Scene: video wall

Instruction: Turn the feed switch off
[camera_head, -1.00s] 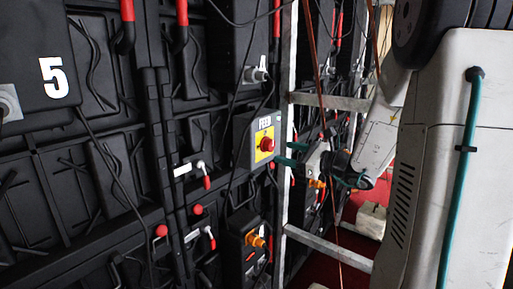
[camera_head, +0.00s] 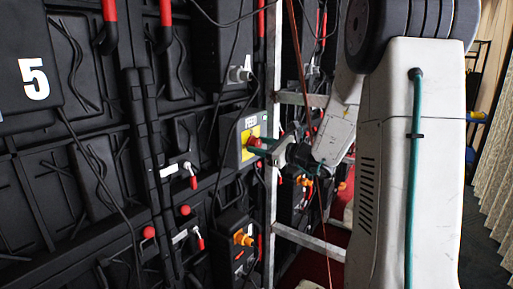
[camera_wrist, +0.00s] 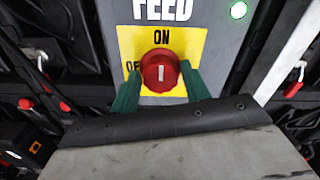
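The feed switch is a red round knob (camera_wrist: 160,71) on a yellow plate (camera_wrist: 192,48), on a grey box labelled FEED (camera_head: 231,151). The white mark on the knob stands upright, toward ON; the OFF label at left is partly hidden. In the head view the knob (camera_head: 254,141) shows at the tips of my gripper (camera_head: 262,146). In the wrist view the two green fingers of my gripper (camera_wrist: 160,80) stand on either side of the knob, open around it. I cannot tell whether either finger touches it.
A green lamp (camera_wrist: 238,10) glows on the box. Black wall panels with cables and red-handled levers (camera_head: 193,175) surround the box. A metal upright (camera_head: 270,190) stands just right of it. An orange connector (camera_head: 243,238) sits below.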

